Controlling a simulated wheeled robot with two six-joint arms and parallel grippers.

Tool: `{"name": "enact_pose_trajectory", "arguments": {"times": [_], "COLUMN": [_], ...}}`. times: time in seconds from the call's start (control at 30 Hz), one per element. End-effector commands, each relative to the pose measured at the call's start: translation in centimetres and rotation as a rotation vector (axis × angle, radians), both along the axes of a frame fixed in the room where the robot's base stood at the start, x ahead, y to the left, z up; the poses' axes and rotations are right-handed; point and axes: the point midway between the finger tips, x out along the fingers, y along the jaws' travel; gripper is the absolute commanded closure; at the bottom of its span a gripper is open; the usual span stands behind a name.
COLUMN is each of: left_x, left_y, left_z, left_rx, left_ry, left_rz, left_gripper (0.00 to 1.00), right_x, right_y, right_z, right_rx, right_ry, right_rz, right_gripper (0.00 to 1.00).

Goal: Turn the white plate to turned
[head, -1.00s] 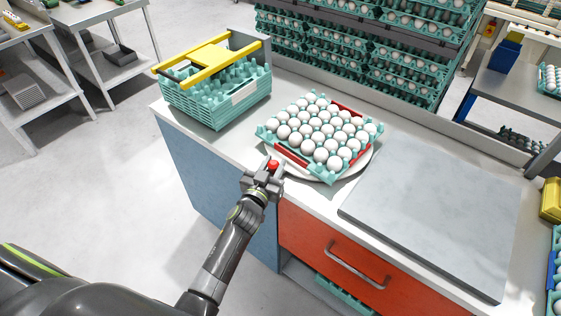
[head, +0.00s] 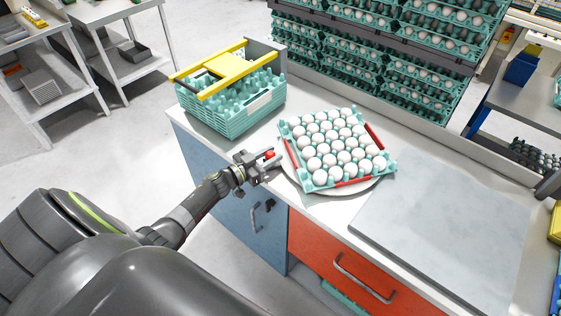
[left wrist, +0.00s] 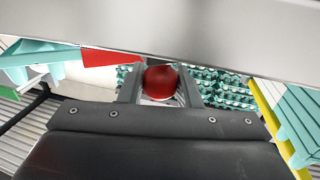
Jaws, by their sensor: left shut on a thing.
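The round white plate (head: 362,190) lies on the counter under a teal egg tray (head: 389,168) full of white eggs. Red strips (head: 374,137) border the tray. A red knob (head: 269,154) stands at the plate's left edge. My left gripper (head: 268,158) is shut on this knob, reaching in from the left. In the left wrist view the red knob (left wrist: 160,82) sits between the two fingers. The tray hides most of the plate. My right gripper is not in view.
A stack of teal trays with a yellow-handled frame (head: 225,72) stands left of the plate. A grey slab (head: 445,235) lies to the right. Stacked egg trays (head: 375,75) stand behind the counter. A red drawer (head: 340,262) is below.

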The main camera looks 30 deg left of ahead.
Motion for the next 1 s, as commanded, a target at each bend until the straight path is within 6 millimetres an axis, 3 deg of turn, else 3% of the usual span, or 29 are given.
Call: {"name": "enact_pose_trajectory", "arguments": {"times": [0.4, 1.0], "left_x": [1.9, 2.5], "left_y": [2.3, 2.7], "left_z": [-0.2, -0.1], "left_rx": [0.001, 0.0], "left_ry": [-0.002, 0.0], "left_rz": [-0.137, -0.179], "left_gripper": [1.0, 1.0], "right_x": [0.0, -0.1], "right_y": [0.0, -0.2], "right_z": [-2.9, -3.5], "right_rx": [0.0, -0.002], "right_ry": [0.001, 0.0], "right_rz": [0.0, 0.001], "right_gripper": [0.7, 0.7]}}
